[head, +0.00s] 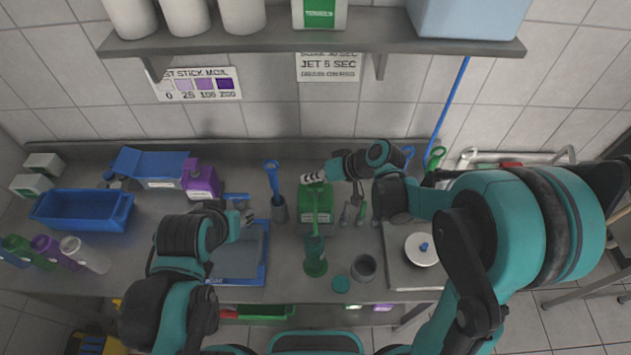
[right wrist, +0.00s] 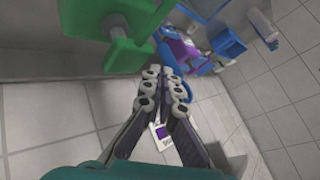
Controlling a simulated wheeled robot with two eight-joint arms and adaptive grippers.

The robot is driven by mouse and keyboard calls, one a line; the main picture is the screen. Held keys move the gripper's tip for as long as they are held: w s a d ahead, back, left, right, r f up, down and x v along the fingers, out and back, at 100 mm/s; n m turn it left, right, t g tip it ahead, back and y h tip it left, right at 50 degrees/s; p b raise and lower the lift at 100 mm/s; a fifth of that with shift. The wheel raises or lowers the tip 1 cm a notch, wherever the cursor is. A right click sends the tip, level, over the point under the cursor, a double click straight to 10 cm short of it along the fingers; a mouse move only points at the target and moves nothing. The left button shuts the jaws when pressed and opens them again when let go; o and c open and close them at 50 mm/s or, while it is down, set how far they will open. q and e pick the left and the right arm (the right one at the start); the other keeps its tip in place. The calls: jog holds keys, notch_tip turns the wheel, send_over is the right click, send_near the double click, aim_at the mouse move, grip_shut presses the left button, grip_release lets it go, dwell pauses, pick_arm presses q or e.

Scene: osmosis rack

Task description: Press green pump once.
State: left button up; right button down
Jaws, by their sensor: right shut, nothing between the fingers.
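My right gripper (head: 310,177) is shut and empty, held near the top of the pump. In the right wrist view its closed fingers (right wrist: 165,80) are beside the green part; I cannot tell whether they touch it. My left gripper (head: 243,213) is over the blue-rimmed tray, well left of the pump; its finger opening is too small to tell.
A blue-rimmed tray (head: 262,272) is at left, with a purple jug (head: 200,180) farther back. A shelf (head: 280,42) overhangs the back wall.

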jog(key=shift+f+b, duration=0.6)
jog(key=shift+f, duration=0.05)
dwell(0.4)
jog(key=shift+r, duration=0.1)
dwell(0.5)
jog(key=shift+r+p, duration=1)
jog(key=shift+r, duration=0.45)
jog(key=shift+r, duration=0.1)
notch_tip(320, 180, up, 5)
jog(key=p, duration=0.3)
